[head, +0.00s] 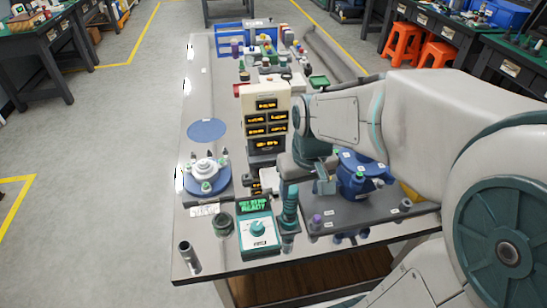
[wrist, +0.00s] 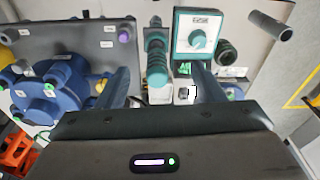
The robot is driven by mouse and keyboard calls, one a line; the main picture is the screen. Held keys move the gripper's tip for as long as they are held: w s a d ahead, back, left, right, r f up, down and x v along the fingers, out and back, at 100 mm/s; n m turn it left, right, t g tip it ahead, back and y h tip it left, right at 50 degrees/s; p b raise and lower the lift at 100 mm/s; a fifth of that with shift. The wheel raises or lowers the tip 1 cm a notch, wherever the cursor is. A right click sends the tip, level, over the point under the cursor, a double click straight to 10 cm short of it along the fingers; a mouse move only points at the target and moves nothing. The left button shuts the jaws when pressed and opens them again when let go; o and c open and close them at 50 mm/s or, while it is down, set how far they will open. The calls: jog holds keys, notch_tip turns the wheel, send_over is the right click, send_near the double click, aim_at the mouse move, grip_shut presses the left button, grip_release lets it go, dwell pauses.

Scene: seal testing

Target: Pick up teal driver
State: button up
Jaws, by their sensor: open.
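The teal driver (head: 289,210) stands upright beside the teal-and-white dial box (head: 257,230), its ribbed handle showing. In the wrist view the driver (wrist: 157,62) lies between my two fingers in the picture, with clear gaps on both sides. My gripper (head: 308,180) is open and empty, close behind and above the driver in the head view. In the wrist view my gripper (wrist: 160,72) has its fingers spread wide. The driver's lower end is hard to make out.
A blue valve-like part (head: 357,178) sits on a grey plate (head: 345,219) to the right. A cream panel (head: 265,115) with lit displays stands behind. A grey tube (head: 188,256) is at front left. A round blue fixture (head: 206,178) is at left.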

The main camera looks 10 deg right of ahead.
jog(key=n+g+p, duration=0.1)
jog(key=n+p, duration=0.1)
jog(key=p, duration=0.3)
send_near(293, 187)
jog(key=shift+a, duration=0.15)
jog(key=shift+w+f, duration=0.15)
jog(key=shift+f, duration=0.2)
notch_tip(293, 187, down, 8)
jog(key=shift+f, duration=0.1)
jog(key=shift+a+f+p, duration=0.2)
jog(key=shift+f+p, duration=0.45)
jog(key=shift+f, duration=2)
jog(key=shift+c, duration=0.3)
